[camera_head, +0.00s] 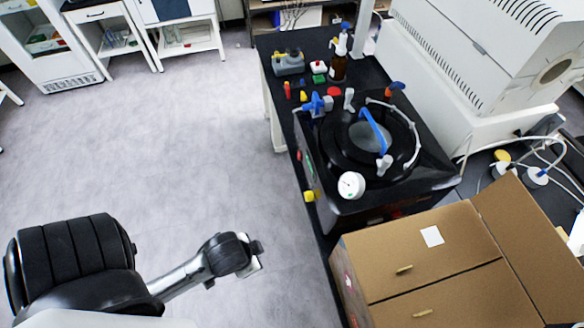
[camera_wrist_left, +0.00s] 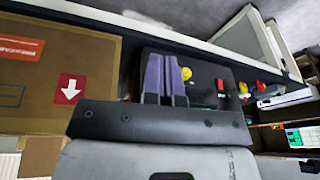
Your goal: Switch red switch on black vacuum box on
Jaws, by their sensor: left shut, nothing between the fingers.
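The black vacuum box (camera_head: 335,195) stands on the dark bench in the head view, with a round lid, blue handle and white gauge on top. Its side facing the aisle carries a yellow knob (camera_head: 309,196) and a small red part. In the left wrist view that side (camera_wrist_left: 205,100) shows the yellow knob (camera_wrist_left: 187,73) and a small red part, likely the red switch (camera_wrist_left: 221,85); its position cannot be read. My left gripper (camera_head: 257,260) is shut and empty over the aisle, apart from the box. Its closed fingers (camera_wrist_left: 166,58) overlap the box panel in the wrist view. My right gripper is not in view.
A large white machine (camera_head: 460,80) is at right. The aisle floor (camera_head: 190,150) is clear.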

